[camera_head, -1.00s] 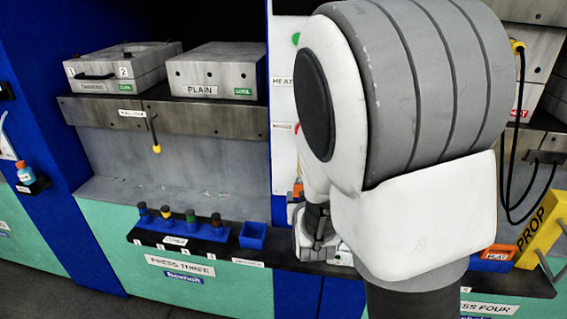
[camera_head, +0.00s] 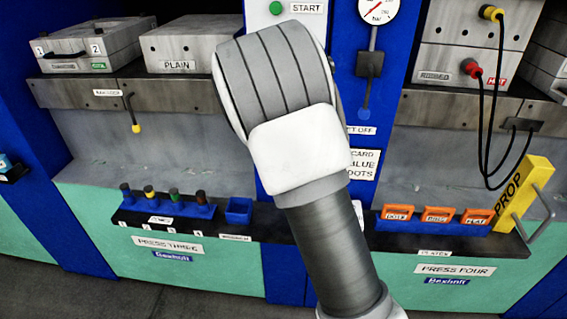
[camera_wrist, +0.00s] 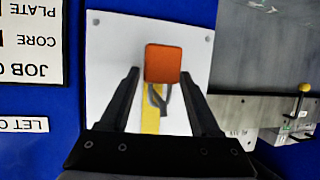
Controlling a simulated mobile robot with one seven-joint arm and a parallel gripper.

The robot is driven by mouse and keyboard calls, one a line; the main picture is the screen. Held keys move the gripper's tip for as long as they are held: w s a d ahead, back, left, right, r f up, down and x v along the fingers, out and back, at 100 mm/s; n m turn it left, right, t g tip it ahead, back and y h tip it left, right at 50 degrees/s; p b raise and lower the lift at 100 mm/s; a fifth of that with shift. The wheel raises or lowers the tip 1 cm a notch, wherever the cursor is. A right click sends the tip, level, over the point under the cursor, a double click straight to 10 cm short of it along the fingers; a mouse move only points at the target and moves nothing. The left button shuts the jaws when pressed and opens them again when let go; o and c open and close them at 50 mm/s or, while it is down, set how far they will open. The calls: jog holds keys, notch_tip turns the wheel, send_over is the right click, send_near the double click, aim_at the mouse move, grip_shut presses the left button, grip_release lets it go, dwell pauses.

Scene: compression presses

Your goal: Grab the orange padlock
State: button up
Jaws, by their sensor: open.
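The orange padlock (camera_wrist: 163,64) shows in the wrist view, in front of a white plate (camera_wrist: 112,40) with a yellow strip (camera_wrist: 150,110) on it. Its grey shackle (camera_wrist: 160,98) points toward my gripper's palm. My gripper (camera_wrist: 163,76) is open, with one dark finger to each side of the padlock and a gap on both sides. The fingers look apart from it; the remaining depth is hard to tell. In the head view my arm hides the padlock and the gripper.
Printed signs (camera_wrist: 32,40) are on the blue panel left of the plate. A metal ledge with a yellow-topped pin (camera_wrist: 303,90) is at the right. In the head view, a yellow prop (camera_head: 520,200) and black cables (camera_head: 484,125) are to the right of my arm.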

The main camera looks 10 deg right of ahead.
jog(key=shift+w, duration=0.1)
grip_shut()
jog(key=shift+r, duration=0.15)
dwell(0.5)
